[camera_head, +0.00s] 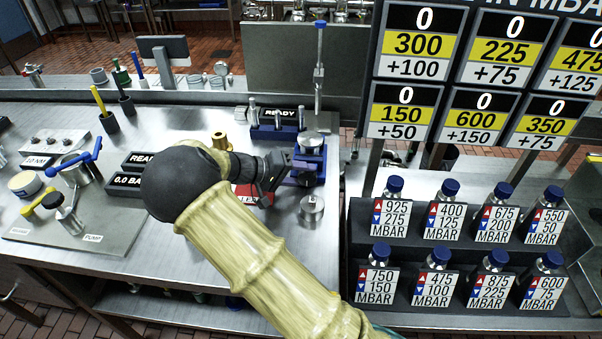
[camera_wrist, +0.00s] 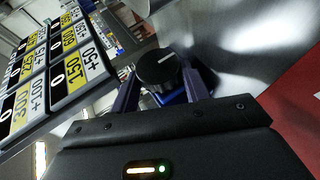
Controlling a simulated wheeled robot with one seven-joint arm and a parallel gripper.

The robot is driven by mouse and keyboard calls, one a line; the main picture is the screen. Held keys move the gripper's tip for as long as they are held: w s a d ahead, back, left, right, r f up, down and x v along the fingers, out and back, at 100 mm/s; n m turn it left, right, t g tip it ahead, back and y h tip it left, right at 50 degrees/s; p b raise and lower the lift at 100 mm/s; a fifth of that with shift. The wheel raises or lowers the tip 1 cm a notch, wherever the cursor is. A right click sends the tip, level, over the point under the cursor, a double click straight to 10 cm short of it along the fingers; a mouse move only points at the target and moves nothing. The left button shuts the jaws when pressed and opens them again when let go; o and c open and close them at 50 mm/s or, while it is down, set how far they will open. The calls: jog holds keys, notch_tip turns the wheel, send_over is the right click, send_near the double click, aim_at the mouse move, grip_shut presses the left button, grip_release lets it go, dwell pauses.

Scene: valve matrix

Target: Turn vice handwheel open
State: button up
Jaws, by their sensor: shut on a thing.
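The blue vice (camera_head: 308,165) stands near the right edge of the steel bench, with a silver round piece at its top. My gripper (camera_head: 284,166) reaches it from the left. In the wrist view, a dark round handwheel (camera_wrist: 157,68) with a white line on its face sits between the two fingers of my gripper (camera_wrist: 160,78). The gripper is shut on this handwheel. In the head view the handwheel is hidden by the gripper. Blue metal of the vice (camera_wrist: 172,97) shows behind the wheel in the wrist view.
A blue rack (camera_head: 272,132) with a READY display stands behind the vice. A silver cylinder (camera_head: 312,208) stands just in front. A red panel (camera_head: 250,194) lies below my gripper. Several blue-capped bottles (camera_head: 442,215) fill a stepped rack at right, under a large number board (camera_head: 480,70).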

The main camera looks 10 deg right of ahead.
dwell(0.5)
jog(key=o, duration=1)
jog(key=shift+f, duration=0.1)
jog(key=shift+s+a, duration=0.1)
jog(key=y, duration=0.2)
jog(key=m+y, duration=0.1)
jog(key=shift+d+r+t+y, duration=0.2)
jog(key=shift+r+t+y, duration=0.1)
jog(key=y, duration=0.3)
jog(key=shift+d+r+m+t, duration=0.3)
jog(key=shift+d+m, duration=0.05)
jog(key=shift+m, duration=0.05)
jog(key=y, duration=0.1)
jog(key=y+p, duration=0.1)
jog(key=shift+s+d+r+m+t+y, duration=0.15)
jog(key=shift+d+m+t+y, duration=0.15)
jog(key=shift+t+y, duration=0.1)
jog(key=shift+d+t+y+p, duration=0.15)
jog(key=shift+t+y+p, duration=0.15)
jog(key=shift+y+p, duration=1.05)
jog(key=shift+s+d+m+y+p, duration=0.1)
jog(key=shift+m+y+p, duration=0.2)
jog(key=shift+p, duration=0.65)
